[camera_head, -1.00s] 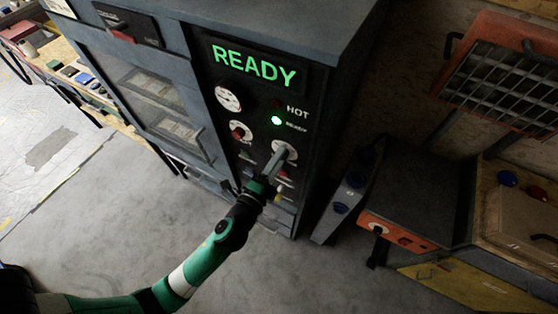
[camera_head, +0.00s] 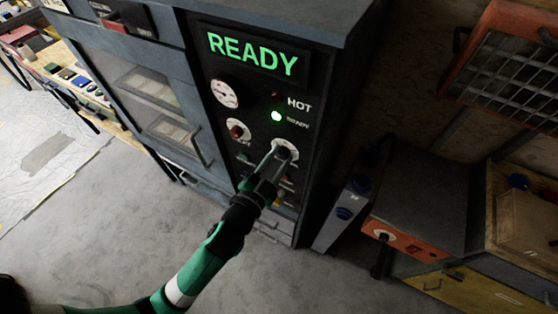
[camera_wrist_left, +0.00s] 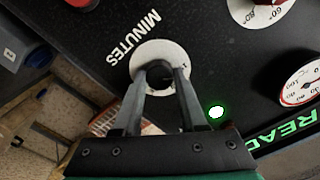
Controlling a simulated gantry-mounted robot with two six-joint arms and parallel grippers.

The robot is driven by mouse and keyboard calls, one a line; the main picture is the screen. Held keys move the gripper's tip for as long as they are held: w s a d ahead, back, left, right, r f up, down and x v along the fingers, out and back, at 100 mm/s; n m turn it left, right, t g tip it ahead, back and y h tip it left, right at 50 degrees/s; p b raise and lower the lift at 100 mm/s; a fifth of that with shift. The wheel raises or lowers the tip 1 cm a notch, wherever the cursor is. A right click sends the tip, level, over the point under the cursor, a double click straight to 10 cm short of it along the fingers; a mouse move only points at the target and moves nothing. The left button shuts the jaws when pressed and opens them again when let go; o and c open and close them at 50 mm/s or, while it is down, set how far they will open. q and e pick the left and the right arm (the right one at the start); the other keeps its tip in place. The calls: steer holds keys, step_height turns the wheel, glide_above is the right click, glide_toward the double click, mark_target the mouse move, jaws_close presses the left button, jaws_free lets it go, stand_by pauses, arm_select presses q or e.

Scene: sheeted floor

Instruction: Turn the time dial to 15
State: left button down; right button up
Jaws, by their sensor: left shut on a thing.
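The time dial (camera_head: 285,149) is a dark knob on a white round plate on the black control panel. In the left wrist view its white plate (camera_wrist_left: 163,51) sits beside the word MINUTES, and only a few marks show at its rim. My left gripper (camera_head: 277,158) reaches up to it from below; in the left wrist view its two fingers (camera_wrist_left: 160,78) are shut on the dark knob, one on each side. The knob's pointer and most numbers are hidden or too small to read. My right gripper is not in view.
The panel shows a green READY display (camera_head: 253,53), a round gauge (camera_head: 225,93), a red-knobbed temperature dial (camera_head: 237,131) and a lit green lamp (camera_head: 277,116). Smaller buttons lie below the dial. An orange-fronted unit (camera_head: 398,240) stands to the right. The floor in front is clear.

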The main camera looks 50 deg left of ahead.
arm_select(q)
steer(key=shift+n, duration=0.6)
steer(key=shift+c, duration=2.2)
jaws_free()
steer(key=b+v, duration=0.2)
steer(key=v, duration=0.9)
steer(key=shift+s, duration=0.3)
